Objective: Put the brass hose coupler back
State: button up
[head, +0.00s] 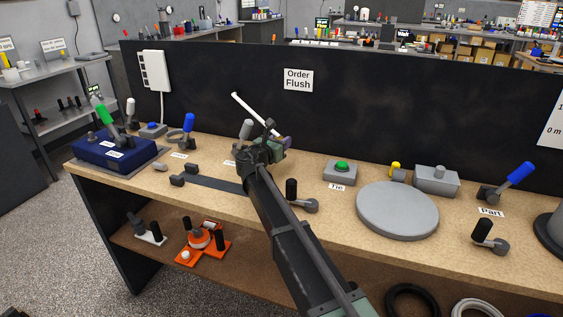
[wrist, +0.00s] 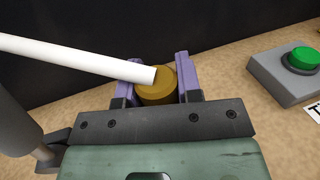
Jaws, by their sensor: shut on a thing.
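The brass hose coupler (wrist: 160,92) shows in the wrist view as a short round brass piece. My gripper (wrist: 156,80) is shut on it, with a purple finger on each side. A white tube (wrist: 80,58) comes in from the left and its end meets the coupler's face; I cannot tell whether it is seated inside. In the head view my gripper (head: 284,142) is over the bench, near the dark back panel, and the white tube (head: 255,112) slopes up to the left from it. The coupler is mostly hidden there.
A grey box with a green button (head: 341,167) stands to the right, beside a round grey disc (head: 397,209). Levers (head: 189,123) and a blue block (head: 105,147) stand to the left. A grey-handled lever (head: 245,130) is close to my gripper.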

notch_tip(320, 180, down, 4)
jog(key=b, duration=0.3)
jog(key=shift+f+b, duration=0.2)
jog(key=shift+b, duration=0.2)
jog(key=shift+r, duration=0.25)
jog(key=shift+f, duration=0.1)
jog(key=o, duration=1.1)
jog(key=shift+c, duration=0.2)
jog(key=shift+s+r+p, duration=0.1)
jog(key=shift+r+p, duration=0.1)
jog(key=shift+p, duration=0.15)
jog(key=v, duration=1.2)
jog(key=shift+f, duration=0.1)
